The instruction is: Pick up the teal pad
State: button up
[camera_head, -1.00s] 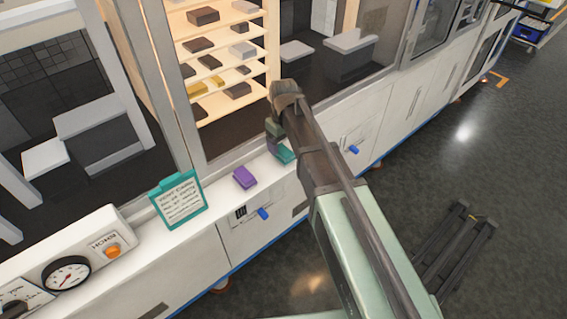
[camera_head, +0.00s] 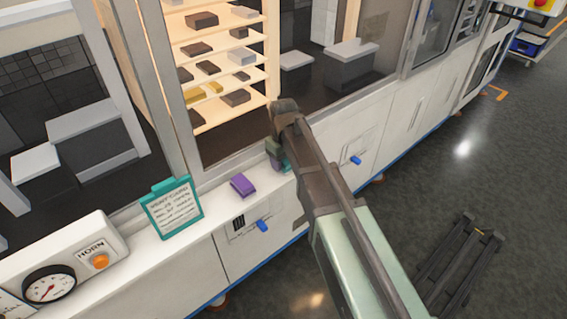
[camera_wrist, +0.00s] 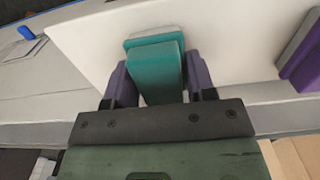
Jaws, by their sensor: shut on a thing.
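The teal pad (camera_wrist: 155,72) sits between the two purple fingers of my gripper (camera_wrist: 160,80) in the wrist view. The fingers are shut on its sides. Its far end shows a paler edge over the white ledge. I cannot tell whether the pad is touching the ledge or just above it. In the head view my gripper (camera_head: 277,152) is at the ledge below the lit shelves, and my arm hides most of the pad.
A purple pad (camera_head: 243,185) lies on the white ledge (camera_head: 218,205), left of my gripper; it also shows in the wrist view (camera_wrist: 302,50). A teal clipboard (camera_head: 173,207) stands farther left. Shelves (camera_head: 215,65) with several blocks are behind.

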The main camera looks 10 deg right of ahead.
notch_tip(320, 180, up, 20)
jog(key=p, duration=2)
